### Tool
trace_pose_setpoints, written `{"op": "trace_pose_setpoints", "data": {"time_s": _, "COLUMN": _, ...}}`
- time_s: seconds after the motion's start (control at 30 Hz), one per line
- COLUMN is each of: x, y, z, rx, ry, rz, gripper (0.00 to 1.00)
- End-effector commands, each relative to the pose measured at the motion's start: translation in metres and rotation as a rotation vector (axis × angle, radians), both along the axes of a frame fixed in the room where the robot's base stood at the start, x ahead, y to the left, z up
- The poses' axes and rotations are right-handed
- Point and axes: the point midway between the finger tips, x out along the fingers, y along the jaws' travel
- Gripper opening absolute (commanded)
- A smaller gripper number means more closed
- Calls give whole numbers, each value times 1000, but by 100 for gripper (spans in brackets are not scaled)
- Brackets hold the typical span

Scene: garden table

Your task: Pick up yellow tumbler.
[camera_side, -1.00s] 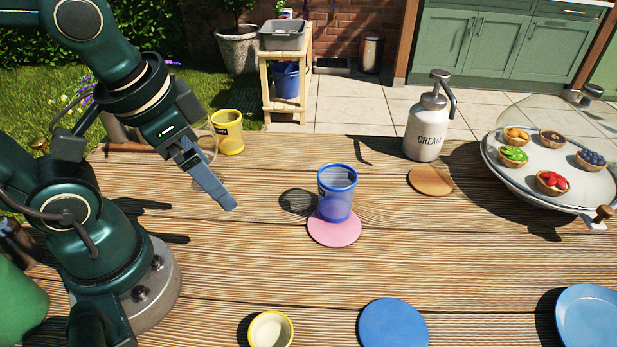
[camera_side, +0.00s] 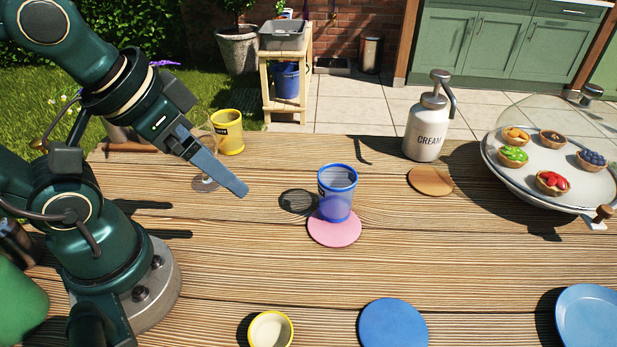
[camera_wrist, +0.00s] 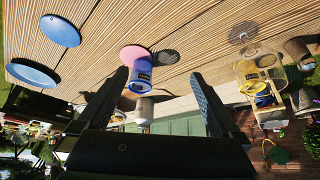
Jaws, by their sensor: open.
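The yellow tumbler (camera_side: 229,133) stands upright near the table's far left edge in the side view, behind a clear stemmed glass. In the wrist view the yellow tumbler (camera_wrist: 246,69) is at the right, outside the space between my fingers. My gripper (camera_side: 240,190) is open and empty above the table, nearer the camera and right of the stemmed glass. In the wrist view my gripper (camera_wrist: 163,80) shows both fingers spread apart. The side view shows the fingers nearly edge-on.
The stemmed glass (camera_side: 205,184) stands between my gripper and the yellow tumbler in the side view. A blue tumbler (camera_side: 337,190) stands on a pink coaster (camera_side: 335,235). A yellow-rimmed cup (camera_side: 270,330) is at the front. A cream dispenser (camera_side: 424,135) and dessert stand (camera_side: 570,203) are at the right.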

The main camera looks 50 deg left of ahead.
Motion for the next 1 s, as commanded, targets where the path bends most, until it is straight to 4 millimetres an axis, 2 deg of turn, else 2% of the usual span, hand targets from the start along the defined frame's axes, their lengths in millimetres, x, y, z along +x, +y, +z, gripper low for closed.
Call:
{"op": "trace_pose_setpoints", "data": {"time_s": 0.7, "x": 0, "y": 0, "z": 1, "rx": 0, "ry": 0, "rz": 0, "gripper": 100}}
{"op": "trace_pose_setpoints", "data": {"time_s": 0.87, "x": 1, "y": 0, "z": 15, "rx": 0, "ry": -4, "rz": 0, "gripper": 100}}
{"op": "trace_pose_setpoints", "data": {"time_s": 1.0, "x": 1, "y": 0, "z": 41, "rx": 0, "ry": -5, "rz": 0, "gripper": 100}}
